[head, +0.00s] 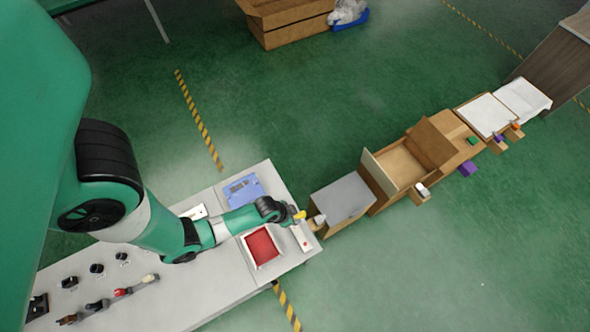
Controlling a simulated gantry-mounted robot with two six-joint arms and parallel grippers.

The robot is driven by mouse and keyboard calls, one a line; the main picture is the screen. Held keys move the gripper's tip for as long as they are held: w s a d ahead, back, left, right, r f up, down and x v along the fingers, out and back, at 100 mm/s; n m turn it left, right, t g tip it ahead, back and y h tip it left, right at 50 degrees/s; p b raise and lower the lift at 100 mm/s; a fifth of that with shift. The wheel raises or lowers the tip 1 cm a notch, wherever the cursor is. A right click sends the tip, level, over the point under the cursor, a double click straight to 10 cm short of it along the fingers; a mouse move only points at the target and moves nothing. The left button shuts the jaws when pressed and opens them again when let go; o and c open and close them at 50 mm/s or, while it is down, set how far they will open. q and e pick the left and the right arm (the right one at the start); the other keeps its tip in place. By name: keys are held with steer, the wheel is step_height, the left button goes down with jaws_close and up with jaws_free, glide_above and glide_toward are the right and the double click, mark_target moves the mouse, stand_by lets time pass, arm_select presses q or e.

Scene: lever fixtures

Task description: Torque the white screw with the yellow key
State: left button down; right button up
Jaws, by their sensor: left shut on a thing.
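My left arm reaches in from the left over the light grey table. Its gripper (291,215) is at the table's right end, small in the picture, and shut on the yellow key (299,214). The key points to the right, toward a small whitish piece (319,219) at the left side of a grey-topped box. This piece may be the white screw; it is too small to be sure. I cannot tell whether the key touches it. My right gripper is not in view.
A red tray with a white rim (246,238) and a blue case (243,189) flank the arm on the table. A small white block (302,238) lies near the right edge. Several levers stand at the lower left. The grey-topped box (343,197) and wooden boxes (400,165) run right.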

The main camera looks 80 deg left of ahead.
arm_select(q)
steer(key=shift+f+b, duration=1.6)
steer(key=shift+f, duration=0.55)
steer(key=c, duration=1.3)
jaws_free()
jaws_close()
